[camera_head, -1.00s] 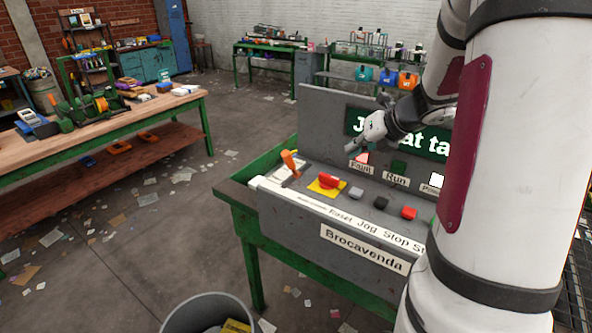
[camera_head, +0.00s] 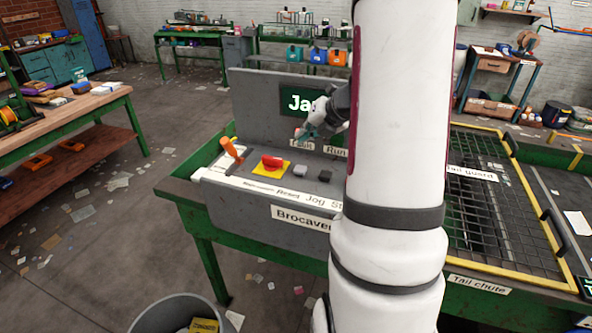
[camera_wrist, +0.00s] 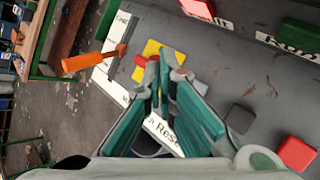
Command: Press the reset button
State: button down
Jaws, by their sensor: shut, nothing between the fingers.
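The console (camera_head: 262,222) carries a row of buttons labelled Reset, Jog and St…. The grey reset button (camera_head: 300,170) sits right of a red knob on a yellow plate (camera_head: 272,161). My gripper (camera_head: 302,133) is shut and empty, above and behind the button row, apart from the reset button in the head view. In the wrist view its fingertips (camera_wrist: 165,78) overlap the red knob's edge. Another dark button (camera_wrist: 239,119) and a red button (camera_wrist: 297,153) lie to the right.
An orange lever (camera_head: 232,150) stands left of the knob. A lit red Fault lamp (camera_wrist: 199,8) and a green Run lamp (camera_wrist: 298,36) are on the console. My arm hides the console's right side. A mesh guard (camera_head: 490,190) lies right; a bin (camera_head: 180,312) stands in front.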

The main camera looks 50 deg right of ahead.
aim_at(303, 167)
jog(key=shift+f+b, duration=2.2)
jog(key=shift+f, duration=1.15)
jog(key=shift+f, duration=0.4)
jog(key=shift+f+b, duration=0.55)
jog(key=shift+b, duration=0.1)
jog(key=shift+r, duration=0.1)
jog(key=shift+r+p, duration=0.8)
jog(key=shift+r, duration=0.1)
jog(key=shift+r+p, duration=1.9)
jog(key=shift+r, duration=0.6)
